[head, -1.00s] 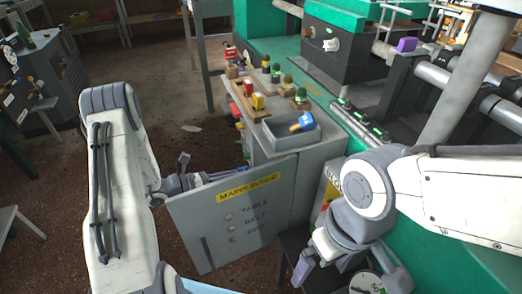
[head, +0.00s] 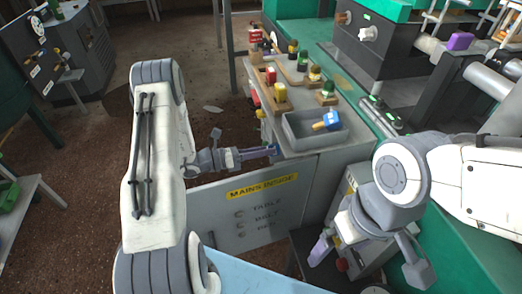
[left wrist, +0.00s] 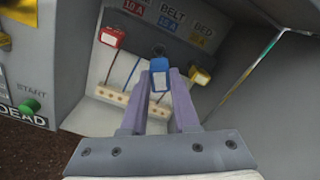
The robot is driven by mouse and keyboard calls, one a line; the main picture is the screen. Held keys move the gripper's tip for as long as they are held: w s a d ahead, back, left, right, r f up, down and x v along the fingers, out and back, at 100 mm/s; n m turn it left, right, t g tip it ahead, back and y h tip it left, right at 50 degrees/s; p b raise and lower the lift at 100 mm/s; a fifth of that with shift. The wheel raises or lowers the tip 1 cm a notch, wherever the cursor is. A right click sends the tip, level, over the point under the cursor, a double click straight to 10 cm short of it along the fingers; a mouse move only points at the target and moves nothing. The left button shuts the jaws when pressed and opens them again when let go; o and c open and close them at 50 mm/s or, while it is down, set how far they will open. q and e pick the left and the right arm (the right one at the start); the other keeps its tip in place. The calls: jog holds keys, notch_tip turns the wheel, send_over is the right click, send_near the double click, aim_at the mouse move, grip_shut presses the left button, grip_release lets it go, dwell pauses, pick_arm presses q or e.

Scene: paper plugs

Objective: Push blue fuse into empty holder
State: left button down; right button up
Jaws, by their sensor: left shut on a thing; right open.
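My left gripper (head: 272,150) reaches over the grey door panel into the cabinet in the head view. In the left wrist view its two purple fingers (left wrist: 164,98) are shut on a blue fuse (left wrist: 160,74), held upright at their tips. A red fuse (left wrist: 111,37) is at the left and a yellow fuse (left wrist: 201,75) at the right. My right gripper (head: 368,258) is open and empty by the cabinet's right side.
The grey door (head: 250,215) marked MAINS INSIDE stands in front. A grey tray (head: 292,128) on the cabinet top holds a blue-headed item (head: 327,121). In the wrist view, cabinet walls (left wrist: 262,75) and a green START button (left wrist: 30,105) flank the fingers.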

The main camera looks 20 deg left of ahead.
aim_at(279, 149)
pick_arm(q)
jog(key=shift+x, duration=2.3)
jog(key=shift+f+p, duration=0.25)
jog(key=shift+p, duration=0.05)
jog(key=shift+x, duration=1.8)
jog(key=c, duration=0.6)
grip_release()
jog(key=shift+p+v, duration=0.45)
jog(key=shift+v, duration=2.3)
